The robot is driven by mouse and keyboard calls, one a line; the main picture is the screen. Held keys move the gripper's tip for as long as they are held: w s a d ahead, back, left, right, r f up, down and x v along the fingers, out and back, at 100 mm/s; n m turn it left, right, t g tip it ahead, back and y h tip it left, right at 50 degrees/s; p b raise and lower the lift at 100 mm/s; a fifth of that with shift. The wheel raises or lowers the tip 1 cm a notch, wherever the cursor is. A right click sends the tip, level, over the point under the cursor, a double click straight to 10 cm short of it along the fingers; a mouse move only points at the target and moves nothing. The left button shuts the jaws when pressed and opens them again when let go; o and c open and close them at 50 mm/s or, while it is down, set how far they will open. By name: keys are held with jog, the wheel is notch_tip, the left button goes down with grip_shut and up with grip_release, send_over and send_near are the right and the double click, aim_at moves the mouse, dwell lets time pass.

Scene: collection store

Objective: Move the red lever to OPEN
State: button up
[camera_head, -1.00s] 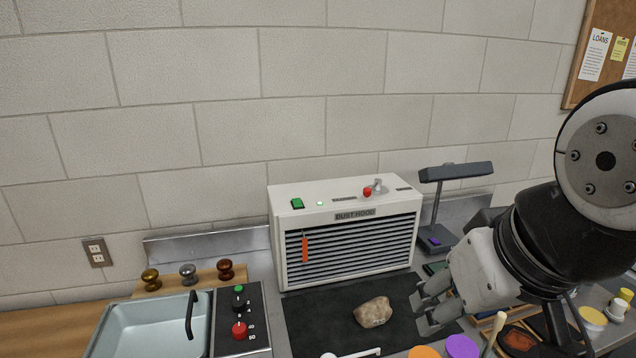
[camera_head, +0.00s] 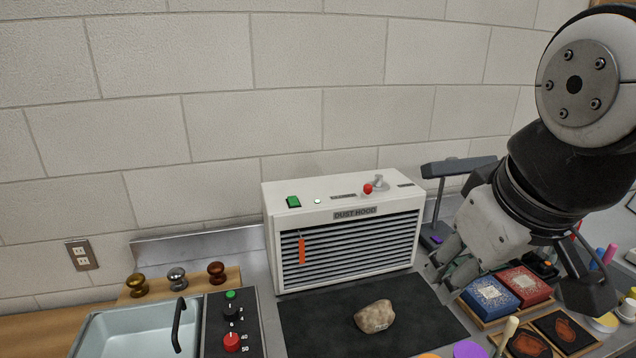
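The red lever (camera_head: 368,188) is a red ball knob on a short metal arm, on top of the white dust hood (camera_head: 276,240). The knob points left and toward me from its metal pivot. Small label plates lie on both sides of the lever; their words are too small to read. My gripper (camera_head: 440,272) is to the right of the hood, low beside its front right corner and apart from the lever. Its fingers point down and left, and I see no object between them. The fingers look spread, with a gap between the tips.
A green switch (camera_head: 293,201) and a lit lamp are on the hood's top left. A stone (camera_head: 374,316) lies on the black mat (camera_head: 310,325) in front. A grey desk lamp (camera_head: 458,166) stands right of the hood, behind my gripper. Boxes (camera_head: 489,297) stand at the right.

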jog(key=w+a+r+n+h, duration=0.1)
jog(key=w+r+n, duration=0.3)
jog(key=w+n, duration=0.4)
jog(key=n+g+b, duration=0.2)
jog(key=n+b, duration=0.1)
jog(key=n, duration=1.5)
send_over(368, 185)
jog(key=s+a, duration=0.3)
jog(key=s, duration=0.2)
jog(key=shift+h, duration=0.3)
jog(key=x, duration=0.4)
jog(key=p+x, duration=0.1)
jog(key=x, duration=0.4)
jog(key=p+x, duration=0.1)
jog(key=x, duration=0.4)
jog(key=shift+w+f, duration=0.1)
jog(key=shift+w, duration=0.25)
grip_shut()
